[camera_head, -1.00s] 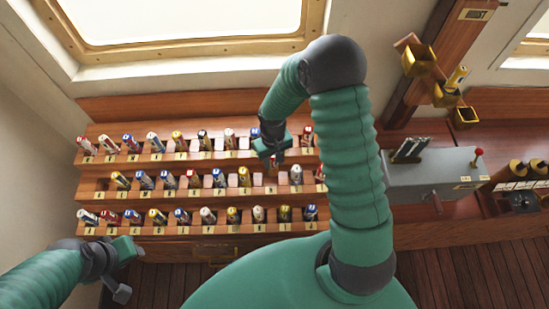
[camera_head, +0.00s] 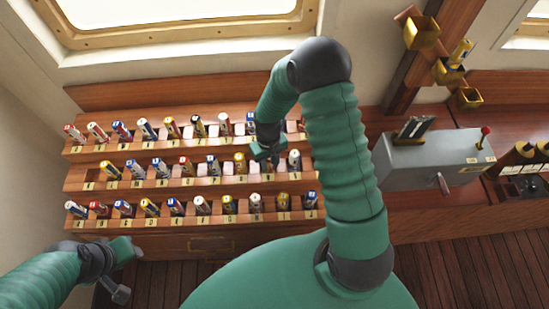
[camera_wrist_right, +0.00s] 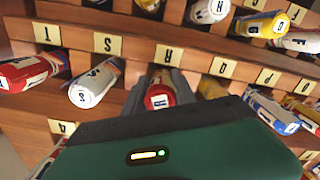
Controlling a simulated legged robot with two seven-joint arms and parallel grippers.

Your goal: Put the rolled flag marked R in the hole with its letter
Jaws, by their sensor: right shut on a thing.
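A rolled flag with a red end and a white label (camera_wrist_right: 160,95) is between the fingers of my right gripper (camera_wrist_right: 168,90) in the right wrist view. Its letter looks like an R, though it is small. It is right by the R plate (camera_wrist_right: 168,55) of the rack, lined up with that place. How deep it sits in the hole is hidden by the fingers. In the head view, my right gripper (camera_head: 270,163) is at the middle row of the rack (camera_head: 205,185), and the flag hardly shows. My left gripper (camera_head: 124,270) is open and empty at the lower left.
A white flag (camera_wrist_right: 92,88) stands at the S plate (camera_wrist_right: 107,43), close beside my right fingers. A yellow flag is partly hidden on their other side. Several other flags fill the three rows. A grey box (camera_head: 430,160) with levers stands right of the rack.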

